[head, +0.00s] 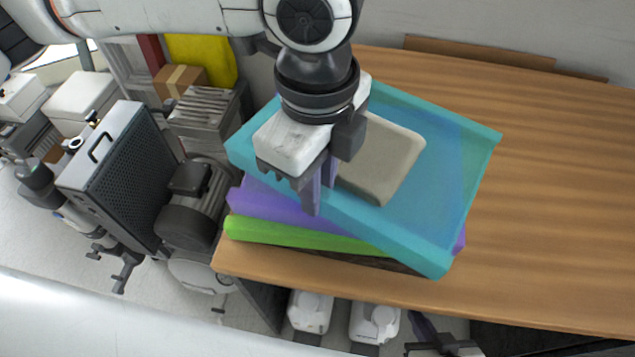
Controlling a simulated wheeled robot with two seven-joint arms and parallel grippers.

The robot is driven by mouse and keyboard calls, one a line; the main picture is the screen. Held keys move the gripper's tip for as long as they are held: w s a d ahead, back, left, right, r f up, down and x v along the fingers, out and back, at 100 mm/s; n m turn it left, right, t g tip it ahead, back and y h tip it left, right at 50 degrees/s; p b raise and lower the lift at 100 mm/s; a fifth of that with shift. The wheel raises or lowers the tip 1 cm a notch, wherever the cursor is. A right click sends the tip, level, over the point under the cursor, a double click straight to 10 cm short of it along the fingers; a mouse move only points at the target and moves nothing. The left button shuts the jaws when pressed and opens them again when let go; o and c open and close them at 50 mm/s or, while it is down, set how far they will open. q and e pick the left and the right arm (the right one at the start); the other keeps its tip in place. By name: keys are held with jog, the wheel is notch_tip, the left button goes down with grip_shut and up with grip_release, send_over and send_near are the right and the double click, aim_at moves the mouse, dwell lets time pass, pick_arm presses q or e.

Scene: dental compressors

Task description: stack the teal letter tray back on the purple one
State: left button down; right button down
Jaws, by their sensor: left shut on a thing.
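The teal letter tray (450,190) is above the purple tray (275,208), turned askew to it, with its front right corner jutting out past the stack. I cannot tell whether the two touch. A beige block-like item (385,160) lies in the teal tray. My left gripper (319,188) is shut on the teal tray's near wall, pointing down. The purple tray is mostly hidden, showing along the left front and at a bit of the right corner. My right gripper (428,338) seems to be partly visible at the bottom edge, low and apart from the trays; its jaws are unclear.
A green tray (300,237) lies under the purple one, with something dark beneath it, at the wooden table's (550,200) front left corner. The table's right side is clear. Left of the table stand a dark perforated case (115,180), machinery and a cardboard box (180,80).

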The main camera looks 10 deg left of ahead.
pick_arm(q)
jog(key=c, duration=1.7)
grip_release()
notch_tip(320, 180, up, 12)
jog(key=shift+r+p, duration=0.1)
jog(key=shift+p, duration=0.25)
